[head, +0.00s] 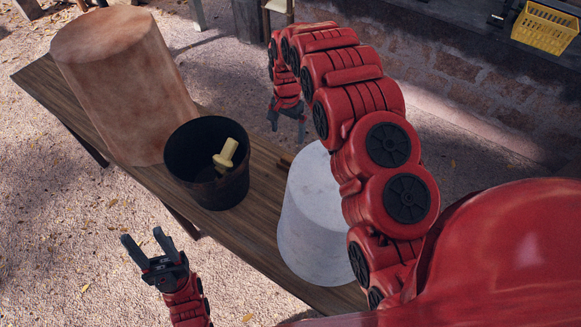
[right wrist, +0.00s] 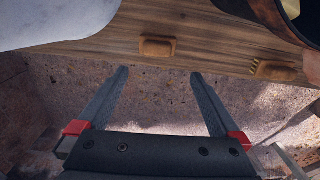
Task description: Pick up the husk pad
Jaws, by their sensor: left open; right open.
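Two small brown objects lie on the wooden table in the right wrist view: a rounded block (right wrist: 156,46) near the table edge, ahead of and between my fingertips, and a piece with a ridged pale end (right wrist: 274,70) to the right. I cannot tell for sure which is the husk pad. In the head view only a small brown bit (head: 285,161) shows by the white bucket. My right gripper (head: 287,131) is open and empty beyond the table's far edge; its fingers (right wrist: 160,82) touch neither object. My left gripper (head: 143,236) is open and empty, off the table's near side.
The table (head: 232,228) holds a dark bucket (head: 208,190) with a pale yellow tool (head: 226,156) in it, an upturned white bucket (head: 312,225) and a large brown, rough-surfaced form (head: 125,85). A yellow crate (head: 545,28) stands at the upper right.

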